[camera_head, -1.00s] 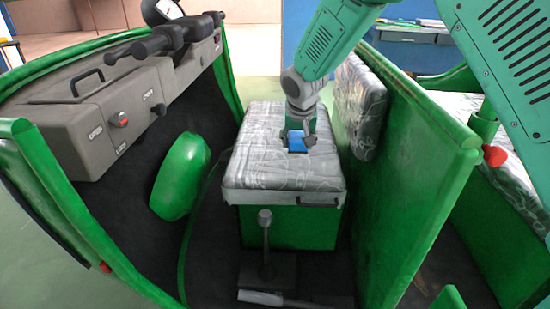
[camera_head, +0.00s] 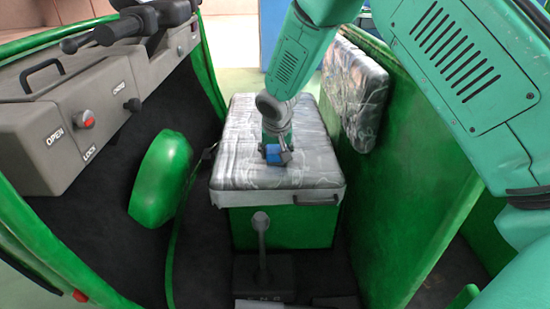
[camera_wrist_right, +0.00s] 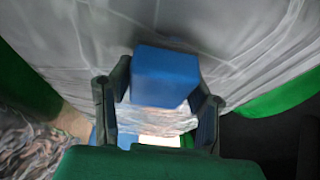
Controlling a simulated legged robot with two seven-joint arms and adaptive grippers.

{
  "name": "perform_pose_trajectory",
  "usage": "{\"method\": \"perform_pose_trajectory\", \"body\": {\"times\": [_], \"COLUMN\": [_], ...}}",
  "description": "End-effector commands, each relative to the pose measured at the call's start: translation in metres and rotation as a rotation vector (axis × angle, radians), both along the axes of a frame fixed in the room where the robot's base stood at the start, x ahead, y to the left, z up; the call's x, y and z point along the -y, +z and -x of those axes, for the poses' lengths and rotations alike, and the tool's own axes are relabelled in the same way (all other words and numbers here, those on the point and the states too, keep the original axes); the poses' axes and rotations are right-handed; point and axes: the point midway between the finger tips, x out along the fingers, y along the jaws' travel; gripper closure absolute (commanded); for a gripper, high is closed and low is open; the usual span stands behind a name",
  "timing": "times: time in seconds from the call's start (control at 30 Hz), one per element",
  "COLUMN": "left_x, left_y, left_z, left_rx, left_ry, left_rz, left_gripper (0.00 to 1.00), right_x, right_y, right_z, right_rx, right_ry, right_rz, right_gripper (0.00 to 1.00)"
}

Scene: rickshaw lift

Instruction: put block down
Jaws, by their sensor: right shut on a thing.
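The blue block (camera_head: 277,158) is at my right gripper (camera_head: 275,150), over the middle of the grey wrapped seat (camera_head: 235,172). In the wrist view, the block (camera_wrist_right: 165,75) sits between the two dark fingers of my right gripper (camera_wrist_right: 160,90), which is shut on it. The wrapped seat (camera_wrist_right: 70,40) fills the background there. I cannot tell whether the block touches the seat. The gripper points down at the seat. My left gripper is not in view.
A grey dash with handlebars (camera_head: 110,32) runs along the left, with a green rounded fender (camera_head: 160,180) below it. A lever (camera_head: 262,240) stands in front of the seat. A green partition (camera_head: 420,170) and wrapped backrest (camera_head: 355,90) stand on the right. The seat top around the gripper is clear.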

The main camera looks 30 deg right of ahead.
Motion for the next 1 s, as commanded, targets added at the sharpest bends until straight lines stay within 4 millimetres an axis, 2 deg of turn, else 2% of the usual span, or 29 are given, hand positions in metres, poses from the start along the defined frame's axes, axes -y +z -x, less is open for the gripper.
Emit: {"method": "perform_pose_trajectory", "body": {"times": [0.07,0.1,0.33,0.37,0.4,0.77,0.87,1.0], "left_x": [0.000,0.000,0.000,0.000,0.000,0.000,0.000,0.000], "left_y": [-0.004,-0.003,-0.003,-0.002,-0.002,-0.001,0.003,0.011], "left_z": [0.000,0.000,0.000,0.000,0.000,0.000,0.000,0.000], "left_rx": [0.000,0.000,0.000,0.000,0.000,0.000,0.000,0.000], "left_ry": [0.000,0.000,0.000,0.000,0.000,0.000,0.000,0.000], "left_rz": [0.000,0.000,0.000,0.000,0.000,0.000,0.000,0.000], "left_gripper": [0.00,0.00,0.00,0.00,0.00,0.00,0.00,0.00], "right_x": [0.000,0.000,0.000,0.000,0.000,0.000,-0.003,-0.008], "right_y": [-0.009,-0.008,-0.008,-0.008,-0.008,-0.004,0.007,0.034], "right_z": [0.000,0.000,0.000,0.000,0.000,0.000,0.003,0.012], "right_rx": [0.000,0.000,0.000,0.000,0.000,0.001,0.003,0.004], "right_ry": [0.001,0.000,0.000,0.000,0.000,0.000,0.001,0.001], "right_rz": [0.000,0.000,0.000,0.000,0.000,0.001,0.001,0.002], "right_gripper": [0.87,0.92,0.92,0.45,0.35,0.35,0.35,0.35]}}
